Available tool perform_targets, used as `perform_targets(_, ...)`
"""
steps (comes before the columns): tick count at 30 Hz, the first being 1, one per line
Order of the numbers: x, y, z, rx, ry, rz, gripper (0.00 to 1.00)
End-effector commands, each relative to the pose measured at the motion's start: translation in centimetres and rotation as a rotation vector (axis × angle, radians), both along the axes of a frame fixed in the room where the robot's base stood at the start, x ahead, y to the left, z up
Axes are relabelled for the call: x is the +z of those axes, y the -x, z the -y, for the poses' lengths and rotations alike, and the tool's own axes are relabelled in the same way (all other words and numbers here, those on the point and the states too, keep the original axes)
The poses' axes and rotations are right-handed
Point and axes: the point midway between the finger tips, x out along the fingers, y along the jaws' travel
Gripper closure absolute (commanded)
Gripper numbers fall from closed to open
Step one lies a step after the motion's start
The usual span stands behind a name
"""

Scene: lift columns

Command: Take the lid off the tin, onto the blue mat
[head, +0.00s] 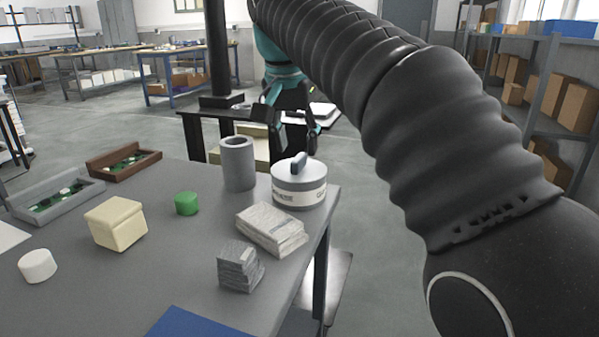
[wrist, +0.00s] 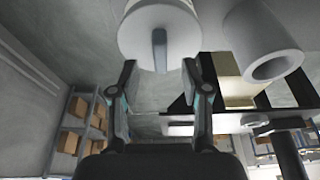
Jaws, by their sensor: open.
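The tin (head: 300,198) is a round white can with a printed band, standing at the right edge of the grey table. My gripper (head: 296,120) is open and empty, just beyond the tin in the head view. In the wrist view my gripper (wrist: 159,72) has its fingertips short of the lid and apart from it. The blue mat (head: 190,326) lies at the table's front edge, partly cut off.
A grey cylinder (head: 238,165) stands left of the tin and also shows in the wrist view (wrist: 265,45). Stacked packets (head: 271,229), a grey block stack (head: 239,268), a green cap (head: 187,203), a cream box (head: 116,223) and a white cylinder (head: 37,266) stand around the table.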

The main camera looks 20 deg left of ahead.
Motion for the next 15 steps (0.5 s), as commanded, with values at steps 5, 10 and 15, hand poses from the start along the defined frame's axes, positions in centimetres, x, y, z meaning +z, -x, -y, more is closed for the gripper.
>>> perform_targets(5, -2.7, -0.7, 0.0, 0.000, 0.001, -0.002, 0.53)
perform_targets(10, -3.6, -1.0, 0.1, -0.001, 0.000, -0.001, 0.53)
perform_targets(15, -3.6, -1.1, 0.0, 0.000, 0.000, 0.000, 0.53)
